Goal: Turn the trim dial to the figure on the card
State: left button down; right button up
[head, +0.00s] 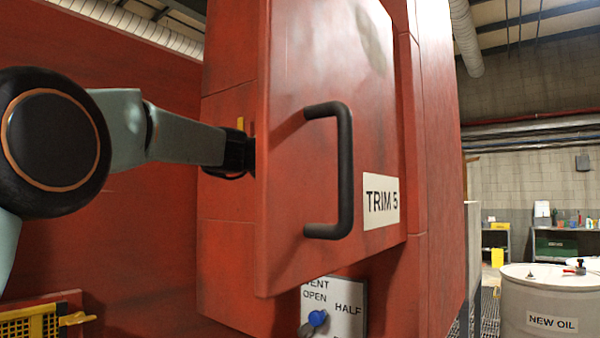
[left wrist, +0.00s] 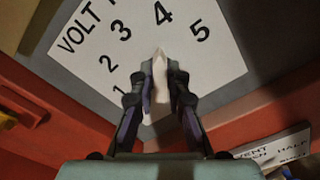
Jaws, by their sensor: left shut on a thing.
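The card (head: 381,201) on the red door reads TRIM 5. In the left wrist view a white dial plate (left wrist: 222,62) carries the word VOLT and the figures 1 to 5. My left gripper (left wrist: 162,76) is shut on the pale pointer knob (left wrist: 159,60) in front of this plate. The knob's tip points up, close to the 4 and left of the 5. In the head view my left gripper's fingers and the dial are hidden behind the door's edge. My right gripper is in neither view.
The open red door (head: 285,230) with a black handle (head: 345,170) stands close beside my left wrist. Below it is a VENT plate (head: 347,310) marked OPEN and HALF, with a blue knob (head: 317,318). A NEW OIL drum (head: 520,305) stands at the right.

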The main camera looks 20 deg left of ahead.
pick_arm(q)
jog(key=shift+s+d+f+m+b, duration=0.15)
jog(key=shift+m+b, duration=0.6)
jog(key=shift+m, duration=0.6)
jog(key=shift+w+d+f+m+b, duration=0.1)
jog(key=shift+m+b, duration=0.7)
jog(key=shift+m, duration=0.6)
jog(key=shift+s+d+f+m+b, duration=0.15)
jog(key=shift+m+b, duration=0.6)
jog(key=shift+m, duration=0.6)
jog(key=c, duration=1.3)
grip_release()
jog(key=shift+d, duration=0.1)
jog(key=shift+f, duration=0.1)
jog(key=shift+a, duration=0.2)
jog(key=shift+v, duration=3.7)
